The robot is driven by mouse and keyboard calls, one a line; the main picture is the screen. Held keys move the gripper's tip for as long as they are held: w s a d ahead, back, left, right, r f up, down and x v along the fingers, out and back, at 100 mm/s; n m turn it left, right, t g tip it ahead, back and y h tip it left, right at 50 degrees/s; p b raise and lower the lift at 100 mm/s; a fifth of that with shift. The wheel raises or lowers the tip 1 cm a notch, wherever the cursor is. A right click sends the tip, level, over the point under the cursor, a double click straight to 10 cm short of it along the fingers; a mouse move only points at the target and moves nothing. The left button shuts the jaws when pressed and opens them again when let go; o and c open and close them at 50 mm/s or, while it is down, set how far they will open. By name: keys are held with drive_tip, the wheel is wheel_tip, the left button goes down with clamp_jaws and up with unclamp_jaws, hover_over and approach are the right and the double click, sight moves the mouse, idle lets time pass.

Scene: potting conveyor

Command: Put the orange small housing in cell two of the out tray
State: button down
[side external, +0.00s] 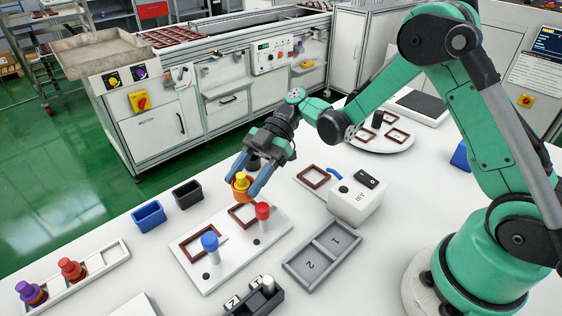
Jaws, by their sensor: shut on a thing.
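The orange small housing (240,194) is between the fingers of my gripper (241,188), with a yellow piece on its top. My gripper is shut on it, above the far part of the white fixture plate; the exact height is hard to tell. The grey out tray (296,270) lies on the table to the right of and nearer than the housing. Its two cells are marked 1 and 2 and look empty. Cell two (309,266) is the nearer, left one.
The white fixture plate (262,247) carries brown square frames, a blue-topped post (209,243) and a red-topped post (262,212). A white AIR box (355,203) stands behind the tray. Blue (148,217) and black (187,194) bins stand left. A black holder (257,300) is in front.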

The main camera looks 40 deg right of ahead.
sight(251, 210)
drive_tip(key=shift+f, duration=2.4)
drive_tip(key=shift+c, duration=1.4)
unclamp_jaws()
drive_tip(key=shift+f, duration=0.1)
